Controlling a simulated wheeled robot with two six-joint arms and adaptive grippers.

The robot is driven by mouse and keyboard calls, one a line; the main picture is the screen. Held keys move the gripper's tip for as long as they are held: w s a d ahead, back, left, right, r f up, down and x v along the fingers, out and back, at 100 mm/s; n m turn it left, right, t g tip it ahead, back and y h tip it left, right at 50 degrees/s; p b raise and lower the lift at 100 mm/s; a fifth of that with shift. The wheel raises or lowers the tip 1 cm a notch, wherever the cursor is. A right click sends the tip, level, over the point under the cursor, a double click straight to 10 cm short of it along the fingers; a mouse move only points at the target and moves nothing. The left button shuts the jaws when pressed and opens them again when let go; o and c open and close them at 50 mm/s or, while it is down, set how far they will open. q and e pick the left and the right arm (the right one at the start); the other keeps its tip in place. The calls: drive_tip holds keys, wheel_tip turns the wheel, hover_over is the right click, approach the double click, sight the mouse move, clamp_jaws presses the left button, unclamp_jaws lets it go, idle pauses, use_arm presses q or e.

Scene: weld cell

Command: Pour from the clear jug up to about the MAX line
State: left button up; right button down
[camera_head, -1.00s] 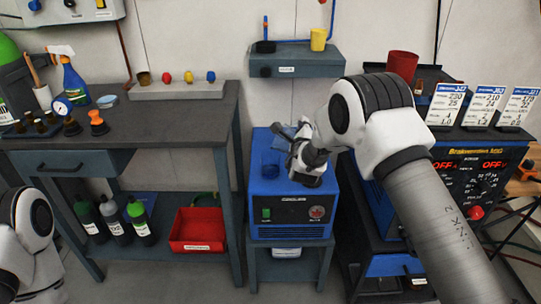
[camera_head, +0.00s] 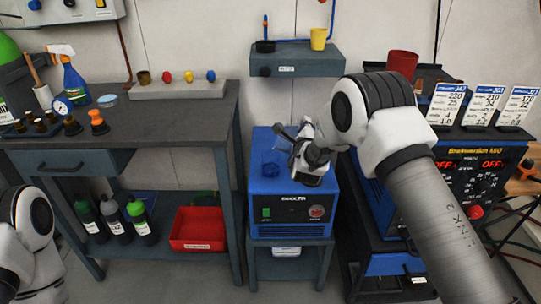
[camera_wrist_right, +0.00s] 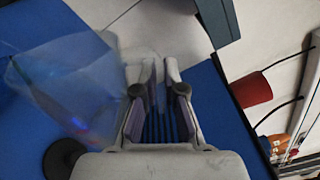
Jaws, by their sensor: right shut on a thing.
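The blue cooler unit (camera_head: 262,192) stands on a small stand in the middle of the head view. My right gripper (camera_head: 300,145) is over its top and shut on the clear jug. In the right wrist view the jug (camera_wrist_right: 65,85) is a see-through, tilted shape to the left of the fingers (camera_wrist_right: 160,85). In the head view the jug is hard to make out against the blue. A bluish round part (camera_head: 269,169) shows on the cooler's top. I cannot make out the MAX line or the liquid level. My left gripper is out of view.
A grey workbench (camera_head: 160,120) with bottles and fittings stands to the left. A wall shelf (camera_head: 320,60) with a yellow cup (camera_head: 319,39) is behind the cooler. A welding machine (camera_head: 470,160) with cards on top is at the right.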

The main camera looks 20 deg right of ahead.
drive_tip(key=shift+r+n+p, duration=0.2)
drive_tip(key=shift+n+p, duration=0.1)
drive_tip(key=shift+p, duration=0.1)
idle(0.9)
drive_tip(key=shift+w+a+r+n+p, duration=0.2)
drive_tip(key=shift+a+r+n+p, duration=0.25)
drive_tip(key=shift+n+p, duration=0.25)
idle(2.1)
drive_tip(key=d+f+m+b, duration=0.1)
drive_tip(key=b, duration=0.1)
drive_tip(key=s+d+f+m+b, duration=0.1)
drive_tip(key=m+b, duration=0.1)
drive_tip(key=b, duration=0.1)
drive_tip(key=d+f+m+b, duration=0.1)
drive_tip(key=b, duration=0.1)
drive_tip(key=shift+s+f+m, duration=0.25)
drive_tip(key=shift+f+m, duration=0.05)
drive_tip(key=shift+m, duration=0.1)
drive_tip(key=shift+w+r, duration=0.2)
drive_tip(key=shift+d+f+m+b, duration=0.1)
drive_tip(key=shift+f+m+b, duration=0.2)
drive_tip(key=shift+s+d+r+b, duration=0.15)
drive_tip(key=shift+s+b, duration=0.05)
drive_tip(key=shift+b, duration=0.15)
drive_tip(key=shift+s+d+r+m, duration=0.1)
drive_tip(key=shift+r+m, duration=0.05)
drive_tip(key=shift+m, duration=0.25)
